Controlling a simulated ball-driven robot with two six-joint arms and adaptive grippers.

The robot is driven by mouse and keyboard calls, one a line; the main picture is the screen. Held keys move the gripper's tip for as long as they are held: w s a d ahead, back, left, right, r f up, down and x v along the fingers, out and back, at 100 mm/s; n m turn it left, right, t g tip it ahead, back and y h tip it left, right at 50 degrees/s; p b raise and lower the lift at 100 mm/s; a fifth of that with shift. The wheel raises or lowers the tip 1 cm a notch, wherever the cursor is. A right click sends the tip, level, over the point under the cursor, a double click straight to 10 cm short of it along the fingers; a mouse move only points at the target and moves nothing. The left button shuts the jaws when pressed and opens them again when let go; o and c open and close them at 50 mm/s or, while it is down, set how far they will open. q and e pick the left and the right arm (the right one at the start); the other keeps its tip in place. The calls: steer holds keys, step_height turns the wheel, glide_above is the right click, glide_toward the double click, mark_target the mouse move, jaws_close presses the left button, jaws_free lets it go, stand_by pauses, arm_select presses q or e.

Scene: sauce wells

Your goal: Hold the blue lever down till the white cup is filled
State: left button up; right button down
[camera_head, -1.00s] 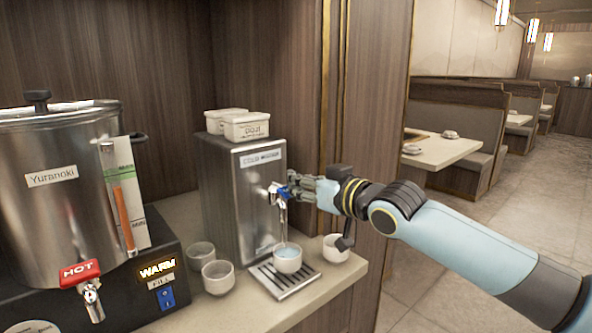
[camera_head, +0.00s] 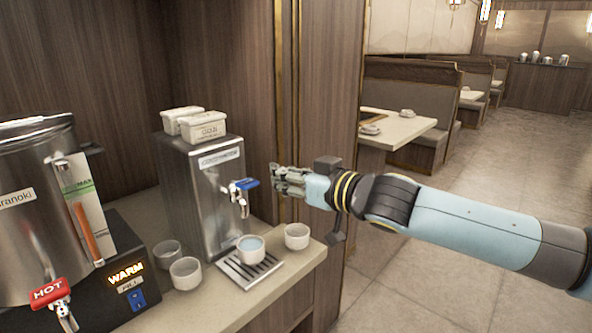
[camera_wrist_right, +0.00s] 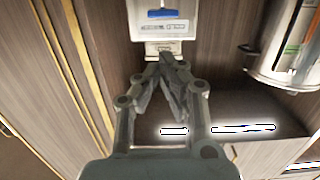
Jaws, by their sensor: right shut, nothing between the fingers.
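The blue lever (camera_head: 247,184) sticks out from the tap of the steel cold-water dispenser (camera_head: 207,215), and no stream shows below it. The white cup (camera_head: 251,257) stands upright under the tap on the drip tray (camera_head: 232,272), with bluish water near its rim. My right gripper (camera_head: 275,180) is shut and empty, just right of the lever and apart from it. In the right wrist view its closed fingertips (camera_wrist_right: 166,58) point toward the dispenser, with the blue lever (camera_wrist_right: 163,14) beyond. My left gripper is not in view.
A second white cup (camera_head: 297,237) stands right of the tray, and two cups (camera_head: 186,273) stand left of it. A hot urn (camera_head: 30,215) with a red lever (camera_head: 51,290) is at the left. White boxes (camera_head: 203,126) sit on the dispenser. The counter ends at the right.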

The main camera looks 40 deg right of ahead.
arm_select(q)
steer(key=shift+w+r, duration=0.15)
arm_select(e)
steer(key=s, duration=0.3)
steer(key=shift+s, duration=0.15)
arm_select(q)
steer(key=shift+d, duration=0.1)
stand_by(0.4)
